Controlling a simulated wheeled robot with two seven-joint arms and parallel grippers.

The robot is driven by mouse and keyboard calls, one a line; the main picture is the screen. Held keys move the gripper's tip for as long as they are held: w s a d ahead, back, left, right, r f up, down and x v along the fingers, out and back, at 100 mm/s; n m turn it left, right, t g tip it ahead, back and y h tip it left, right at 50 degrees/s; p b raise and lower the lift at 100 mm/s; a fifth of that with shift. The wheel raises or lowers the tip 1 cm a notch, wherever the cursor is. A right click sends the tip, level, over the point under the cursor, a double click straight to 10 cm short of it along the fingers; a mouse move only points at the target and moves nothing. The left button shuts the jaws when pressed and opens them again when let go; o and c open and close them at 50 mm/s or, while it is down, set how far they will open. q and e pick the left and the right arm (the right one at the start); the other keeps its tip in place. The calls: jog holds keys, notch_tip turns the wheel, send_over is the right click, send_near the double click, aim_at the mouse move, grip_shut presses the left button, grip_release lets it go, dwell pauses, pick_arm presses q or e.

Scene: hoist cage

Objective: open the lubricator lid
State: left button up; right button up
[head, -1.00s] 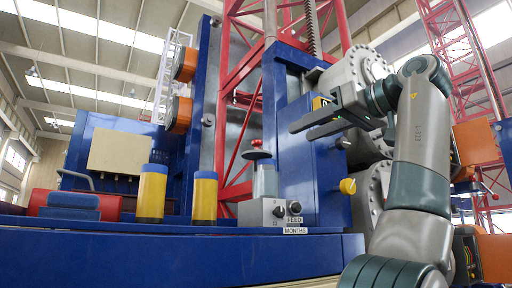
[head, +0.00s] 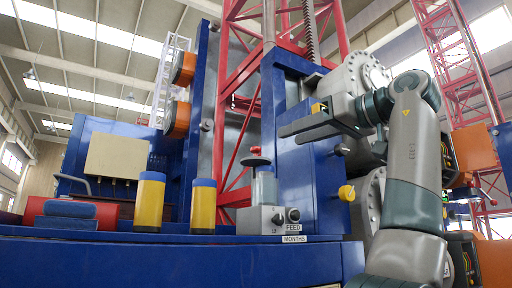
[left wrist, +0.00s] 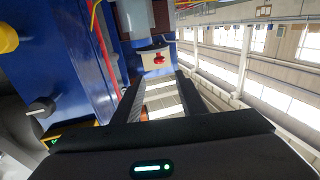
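The lubricator is a clear cylinder (head: 264,187) on a grey base (head: 262,220) with a dark knob and labels reading FEED and MONTHS. Its dark round lid (head: 257,161) is at the cylinder's top, seen from low down; I cannot tell whether it touches the rim. A red knob (left wrist: 158,58) on a pale round part shows beyond the fingers in the left wrist view. My left gripper (head: 288,134) is open and empty, above and to the right of the lid. Its spread fingers also show in the left wrist view (left wrist: 164,78). My right gripper is not in view.
Two yellow cylinders with blue caps (head: 150,203) stand left of the lubricator on the blue ledge (head: 150,262). A blue column (head: 305,190) with a yellow knob (head: 346,193) stands close on the right. A red box (head: 40,208) is at far left.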

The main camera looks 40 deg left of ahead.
aim_at(255, 149)
pick_arm(q)
jog(key=a+p, duration=0.1)
jog(key=a, duration=0.3)
jog(key=a+p, duration=0.1)
jog(key=a, duration=0.3)
jog(key=a+p, duration=0.1)
jog(key=a, duration=0.3)
jog(key=shift+w+a, duration=0.3)
jog(key=shift+a, duration=0.1)
jog(key=shift+a+p, duration=0.35)
jog(key=shift+a, duration=0.15)
jog(key=shift+d, duration=0.1)
jog(key=shift+c, duration=0.7)
grip_shut()
